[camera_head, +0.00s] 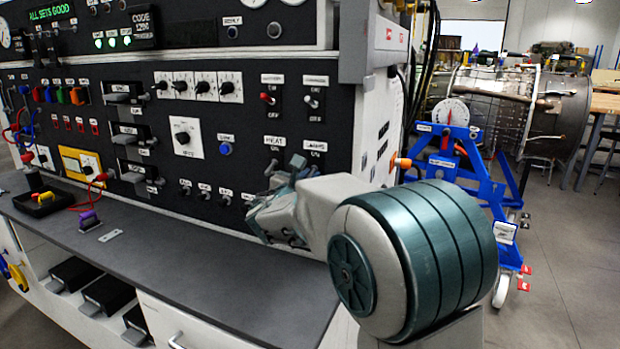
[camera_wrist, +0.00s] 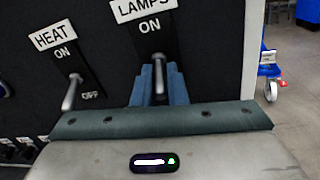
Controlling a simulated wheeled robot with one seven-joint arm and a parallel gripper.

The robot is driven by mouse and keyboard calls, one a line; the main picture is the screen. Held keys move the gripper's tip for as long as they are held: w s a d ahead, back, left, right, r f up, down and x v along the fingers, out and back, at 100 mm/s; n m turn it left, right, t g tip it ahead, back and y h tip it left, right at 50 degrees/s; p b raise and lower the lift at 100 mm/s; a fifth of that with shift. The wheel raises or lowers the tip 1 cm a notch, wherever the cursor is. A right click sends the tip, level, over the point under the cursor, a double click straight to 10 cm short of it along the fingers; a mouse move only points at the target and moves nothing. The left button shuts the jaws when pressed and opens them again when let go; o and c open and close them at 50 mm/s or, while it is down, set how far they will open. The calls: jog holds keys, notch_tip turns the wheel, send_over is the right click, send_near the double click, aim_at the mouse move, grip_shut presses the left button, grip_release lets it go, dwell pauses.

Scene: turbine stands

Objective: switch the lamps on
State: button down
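The lamps switch (camera_wrist: 158,76) is a metal toggle under the white LAMPS and ON labels on the black panel. Its lever points down from its pivot. My gripper (camera_wrist: 160,84) has its two blue-grey fingers close together, one on each side of this lever. I cannot tell whether they touch it. The OFF label below it is hidden. In the head view my gripper (camera_head: 268,212) is at the panel's lower right, below the LAMPS label (camera_head: 312,146), and hides the lever.
The heat switch (camera_wrist: 71,92) is close on the left, with its lever down beside OFF. A grey worktop (camera_head: 180,262) runs below the panel. A blue stand (camera_head: 468,190) is beyond the panel's right edge. Open floor (camera_head: 570,260) lies at the right.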

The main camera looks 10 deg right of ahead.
aim_at(312, 169)
jog(key=shift+r+p, duration=0.1)
jog(key=shift+p, duration=0.2)
jog(key=p, duration=0.2)
jog(key=shift+r+g+p, duration=0.3)
jog(key=shift+r+g, duration=0.05)
jog(key=shift+g, duration=0.05)
jog(key=p, duration=0.2)
jog(key=g+y+p, duration=0.1)
jog(key=p, duration=0.1)
jog(key=shift+s+r, duration=0.1)
jog(key=shift+r, duration=0.2)
jog(key=g+y+p, duration=0.1)
jog(key=p, duration=0.5)
jog(key=r+g+y+p, duration=0.1)
jog(key=g+p, duration=0.1)
jog(key=p, duration=0.4)
jog(key=shift+r+g+p, duration=0.1)
jog(key=shift+g+p, duration=0.2)
jog(key=shift+p, duration=0.1)
jog(key=g+p, duration=0.1)
jog(key=p, duration=0.3)
jog(key=y+p, duration=0.1)
jog(key=p, duration=0.3)
jog(key=shift+r+g+y, duration=0.25)
jog(key=shift+g+y, duration=0.05)
jog(key=shift+g, duration=0.1)
jog(key=shift+p, duration=0.75)
jog(key=shift+f+g+y+p, duration=0.3)
jog(key=shift+g+p, duration=0.2)
jog(key=shift+p, duration=0.85)
